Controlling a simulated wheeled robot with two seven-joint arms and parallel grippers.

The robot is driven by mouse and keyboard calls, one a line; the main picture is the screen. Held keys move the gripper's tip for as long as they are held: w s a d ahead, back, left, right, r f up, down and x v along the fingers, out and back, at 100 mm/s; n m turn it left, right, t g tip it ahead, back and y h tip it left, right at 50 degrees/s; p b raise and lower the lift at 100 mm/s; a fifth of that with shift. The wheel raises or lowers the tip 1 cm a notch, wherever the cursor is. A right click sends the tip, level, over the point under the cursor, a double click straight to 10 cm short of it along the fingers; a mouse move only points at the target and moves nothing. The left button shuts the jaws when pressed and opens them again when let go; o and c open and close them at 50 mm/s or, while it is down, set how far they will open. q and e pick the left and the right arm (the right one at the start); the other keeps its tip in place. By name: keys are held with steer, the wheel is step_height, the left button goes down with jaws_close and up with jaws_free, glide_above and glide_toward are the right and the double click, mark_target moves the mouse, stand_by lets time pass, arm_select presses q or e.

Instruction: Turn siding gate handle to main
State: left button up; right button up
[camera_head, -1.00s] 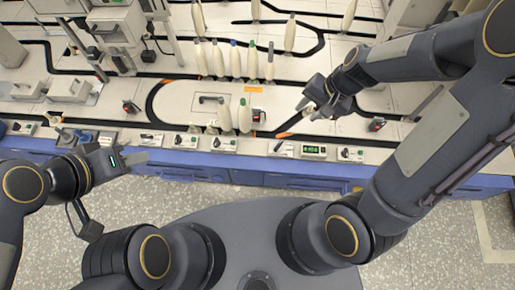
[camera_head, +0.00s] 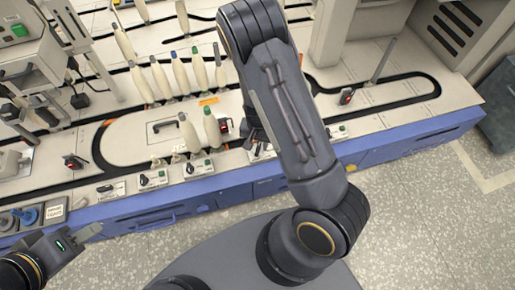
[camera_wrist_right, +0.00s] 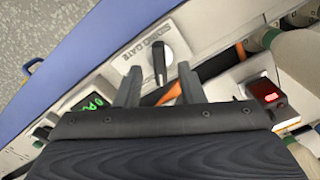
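The siding gate plate (camera_wrist_right: 130,42) is a pale panel lettered "SIDING GATE" in the right wrist view. Its dark handle (camera_wrist_right: 158,62) stands up from a round white base. My right gripper (camera_wrist_right: 158,78) is open, with one finger on each side of the handle in this view. I cannot tell whether either finger touches it. The handle's end positions are not readable. In the head view my right forearm covers most of the right gripper and the siding gate. My left gripper (camera_head: 88,240) hangs over the floor at the lower left, away from the panels; its opening is unclear.
A green digital display (camera_wrist_right: 92,104) sits left of the handle, and a red-lit box (camera_wrist_right: 266,91) sits to the right. In the head view, several cream bobbins (camera_head: 160,80) stand behind the front row of control panels (camera_head: 152,179). The blue bench front (camera_head: 150,215) borders open floor.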

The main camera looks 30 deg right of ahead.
step_height(320, 180, down, 2)
jaws_close()
stand_by(0.3)
